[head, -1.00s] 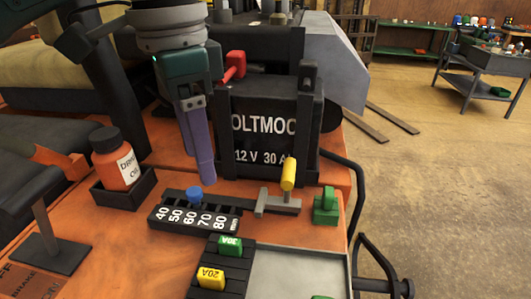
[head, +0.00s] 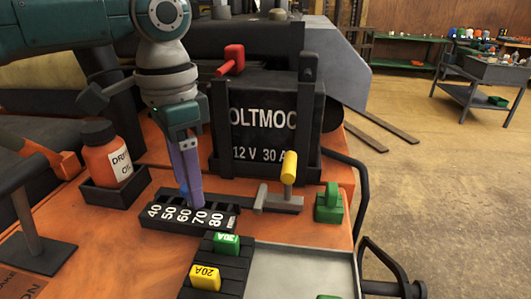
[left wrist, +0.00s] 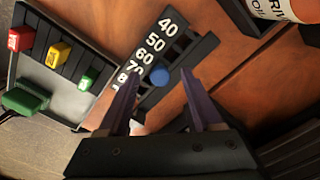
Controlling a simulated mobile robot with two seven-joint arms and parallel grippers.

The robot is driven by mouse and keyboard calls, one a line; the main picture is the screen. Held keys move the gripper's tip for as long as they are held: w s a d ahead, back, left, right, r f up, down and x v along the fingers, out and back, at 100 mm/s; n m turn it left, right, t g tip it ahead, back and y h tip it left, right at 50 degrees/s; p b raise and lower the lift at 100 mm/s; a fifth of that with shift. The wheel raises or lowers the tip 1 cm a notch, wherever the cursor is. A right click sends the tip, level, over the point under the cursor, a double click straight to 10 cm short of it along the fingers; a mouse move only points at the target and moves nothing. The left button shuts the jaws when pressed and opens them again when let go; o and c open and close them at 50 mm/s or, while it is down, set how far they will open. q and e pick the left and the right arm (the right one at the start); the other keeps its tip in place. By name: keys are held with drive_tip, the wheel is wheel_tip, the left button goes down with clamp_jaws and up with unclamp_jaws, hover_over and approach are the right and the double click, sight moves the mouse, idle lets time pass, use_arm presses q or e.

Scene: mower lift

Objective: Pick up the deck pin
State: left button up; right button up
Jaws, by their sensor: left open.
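The deck pin shows in the left wrist view as a round blue head (left wrist: 160,76). It sits at the black scale block (left wrist: 190,62) marked 40 to 80 mm, near the 60 and 70 marks. My left gripper (head: 190,203) is open, its purple fingers pointing down at the scale block (head: 156,222). In the left wrist view the blue head appears between the two fingertips, and I see no finger touching it. My right gripper is not in view.
A lever with a yellow knob (head: 289,168) and a green clip (head: 328,204) stand right of the scale. The black battery (head: 268,135) is behind, and the orange bottle (head: 104,160) is left. A fuse rack (head: 234,262) and grey tray (head: 300,265) lie in front.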

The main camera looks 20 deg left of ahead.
use_arm(q)
drive_tip(key=shift+f, duration=0.4)
drive_tip(key=shift+c, duration=0.3)
clamp_jaws()
